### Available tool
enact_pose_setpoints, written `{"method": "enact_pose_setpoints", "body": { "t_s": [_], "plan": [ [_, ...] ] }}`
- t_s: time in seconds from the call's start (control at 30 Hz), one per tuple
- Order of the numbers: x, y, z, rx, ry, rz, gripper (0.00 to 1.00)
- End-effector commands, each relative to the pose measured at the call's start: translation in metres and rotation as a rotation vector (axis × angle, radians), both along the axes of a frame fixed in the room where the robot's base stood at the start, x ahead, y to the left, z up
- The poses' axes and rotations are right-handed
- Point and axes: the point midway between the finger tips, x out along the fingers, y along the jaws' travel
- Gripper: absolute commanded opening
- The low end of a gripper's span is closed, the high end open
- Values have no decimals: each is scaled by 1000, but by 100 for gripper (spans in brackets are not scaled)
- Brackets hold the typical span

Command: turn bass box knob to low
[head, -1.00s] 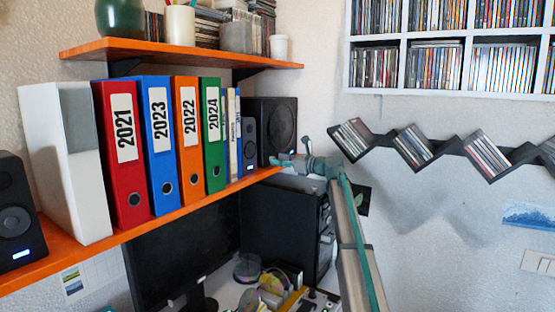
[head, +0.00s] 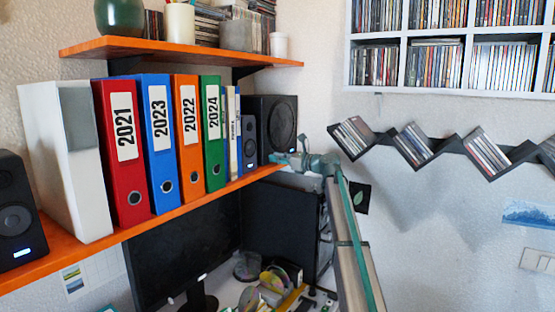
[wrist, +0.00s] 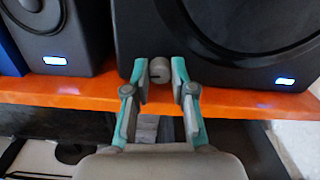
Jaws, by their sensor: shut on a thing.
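The bass box (head: 270,120) is a black speaker box with a large round cone. It stands at the right end of the orange shelf in the head view and fills the upper right of the wrist view (wrist: 220,55). Its small grey round knob (wrist: 160,69) is low on its front, at the left. A dark mark shows on the knob, but I cannot read its setting. My gripper (wrist: 160,75) has its teal-backed fingers on both sides of the knob and is shut on it. In the head view, my gripper (head: 277,158) reaches the box's lower front; the knob is hidden there.
A small speaker (head: 249,145) stands just left of the bass box, beside a row of binders. The orange shelf edge (wrist: 85,94) runs just below the knob. A monitor (head: 185,250) and a black computer case (head: 285,235) stand below. Zigzag disc racks (head: 415,145) hang at right.

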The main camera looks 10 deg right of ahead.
Motion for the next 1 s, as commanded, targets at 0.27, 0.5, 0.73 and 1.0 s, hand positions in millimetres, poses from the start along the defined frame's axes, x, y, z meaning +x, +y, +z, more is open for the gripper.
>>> {"method": "enact_pose_setpoints", "body": {
  "t_s": [0.27,0.5,0.73,1.0],
  "plan": [
    [0,0,-2,-54,-61,0,0],
    [0,0,-3,-166,-188,1,0],
    [-1,1,-3,-301,-341,1,0],
    [-1,1,-4,-438,-497,1,0]
  ]
}}
